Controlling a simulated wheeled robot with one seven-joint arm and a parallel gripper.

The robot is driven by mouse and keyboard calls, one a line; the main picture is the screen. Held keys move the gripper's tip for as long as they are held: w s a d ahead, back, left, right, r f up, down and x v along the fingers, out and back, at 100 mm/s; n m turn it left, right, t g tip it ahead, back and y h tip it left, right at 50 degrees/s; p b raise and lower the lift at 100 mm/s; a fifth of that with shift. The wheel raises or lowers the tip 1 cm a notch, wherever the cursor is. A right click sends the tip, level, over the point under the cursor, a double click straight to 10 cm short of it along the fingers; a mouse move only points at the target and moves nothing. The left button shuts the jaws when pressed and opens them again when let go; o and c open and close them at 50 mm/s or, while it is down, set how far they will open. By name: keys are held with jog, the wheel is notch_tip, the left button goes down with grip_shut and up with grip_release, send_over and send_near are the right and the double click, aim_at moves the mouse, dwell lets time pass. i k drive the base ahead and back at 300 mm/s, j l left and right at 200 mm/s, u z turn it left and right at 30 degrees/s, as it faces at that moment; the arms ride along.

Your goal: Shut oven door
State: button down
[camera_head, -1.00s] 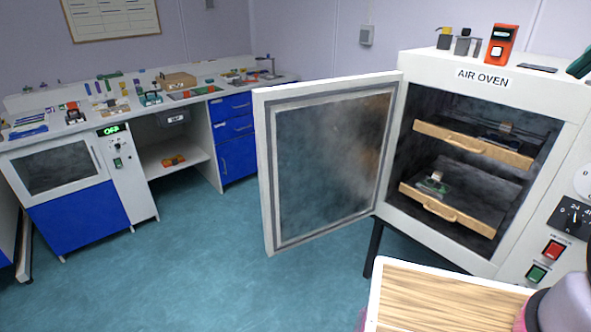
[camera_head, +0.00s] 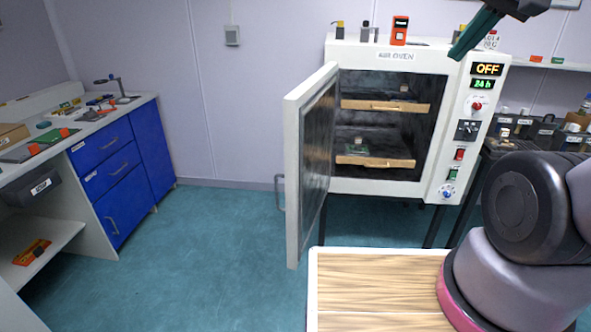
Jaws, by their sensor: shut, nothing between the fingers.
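The air oven (camera_head: 392,187) is a white box on dark legs, right of centre. Its door (camera_head: 310,150) is hinged on the oven's left side and stands wide open toward me, with a grey metal handle (camera_head: 280,192) on its outer face. Inside are two wooden trays, an upper one (camera_head: 385,106) and a lower one (camera_head: 375,161), with small items on them. My gripper (camera_head: 472,36) shows at the top right, in front of the oven's upper right corner. It is shut and empty, apart from the door.
A wooden-topped surface (camera_head: 370,280) lies close in front, below the oven. A bench with blue drawers (camera_head: 115,175) stands at left. A dark side table with small containers (camera_head: 540,130) is right of the oven. The green floor between bench and door is clear.

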aim_at(309, 110)
jog(key=i+j+z, duration=0.1)
jog(key=j+z, duration=0.15)
jog(key=j, duration=0.55)
jog(key=j+z, duration=0.25)
jog(key=j, duration=0.5)
jog(key=i+j, duration=0.2)
jog(key=j, duration=0.15)
jog(key=i+j+z, duration=0.15)
jog(key=j, duration=0.25)
jog(key=k+j, duration=0.1)
jog(key=k, duration=0.2)
jog(key=k+j, duration=0.15)
jog(key=k+z, duration=0.05)
jog(key=k, duration=0.05)
